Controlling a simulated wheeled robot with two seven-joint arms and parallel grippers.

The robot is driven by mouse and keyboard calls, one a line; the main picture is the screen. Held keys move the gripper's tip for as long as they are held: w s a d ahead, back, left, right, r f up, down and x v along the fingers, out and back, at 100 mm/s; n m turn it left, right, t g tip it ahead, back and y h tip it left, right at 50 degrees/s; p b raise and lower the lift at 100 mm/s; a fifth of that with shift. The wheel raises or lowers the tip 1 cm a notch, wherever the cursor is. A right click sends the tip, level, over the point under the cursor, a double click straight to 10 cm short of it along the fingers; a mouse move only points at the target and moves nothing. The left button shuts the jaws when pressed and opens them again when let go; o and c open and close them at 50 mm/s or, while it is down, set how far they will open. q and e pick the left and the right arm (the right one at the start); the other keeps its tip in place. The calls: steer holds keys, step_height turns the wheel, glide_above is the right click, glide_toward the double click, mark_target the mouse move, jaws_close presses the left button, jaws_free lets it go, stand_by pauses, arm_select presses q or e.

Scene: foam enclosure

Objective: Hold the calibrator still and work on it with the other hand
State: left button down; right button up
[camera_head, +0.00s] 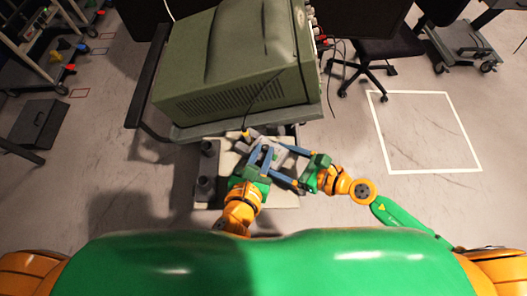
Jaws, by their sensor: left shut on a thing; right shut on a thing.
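A small grey device (286,160), which looks like the calibrator, is between my two grippers over a pale low platform (226,161). My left gripper (262,150) reaches up from below and is shut on its left side. My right gripper (281,163) comes in from the right, its blue fingers slanting left, and is shut on a part of the same device. The fingers cover much of the device, so its details and the exact grip points are hidden.
A large olive-green instrument (240,60) on a cart stands just beyond the grippers. Dark cylindrical parts (205,187) stand at the platform's left. A black chair (368,60) is behind to the right. Floor inside the white taped square (425,135) is clear.

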arm_select(q)
steer(key=m+g+h, duration=0.1)
steer(key=m+h, duration=0.1)
steer(key=m+g+h, duration=0.1)
steer(key=m+h, duration=0.1)
steer(key=a+m+g+h, duration=0.1)
steer(key=m+h, duration=0.1)
steer(key=shift+w+r+g, duration=0.1)
steer(key=shift+w+g, duration=0.3)
steer(key=m+g+h, duration=0.2)
steer(key=m+g, duration=0.2)
steer(key=shift+w+a+m+g+h, duration=0.25)
steer(key=shift+w+m+g+h, duration=0.15)
steer(key=shift+m+g, duration=0.3)
steer(key=c, duration=0.7)
jaws_free()
steer(key=shift+a, duration=0.1)
steer(key=shift+c, duration=0.2)
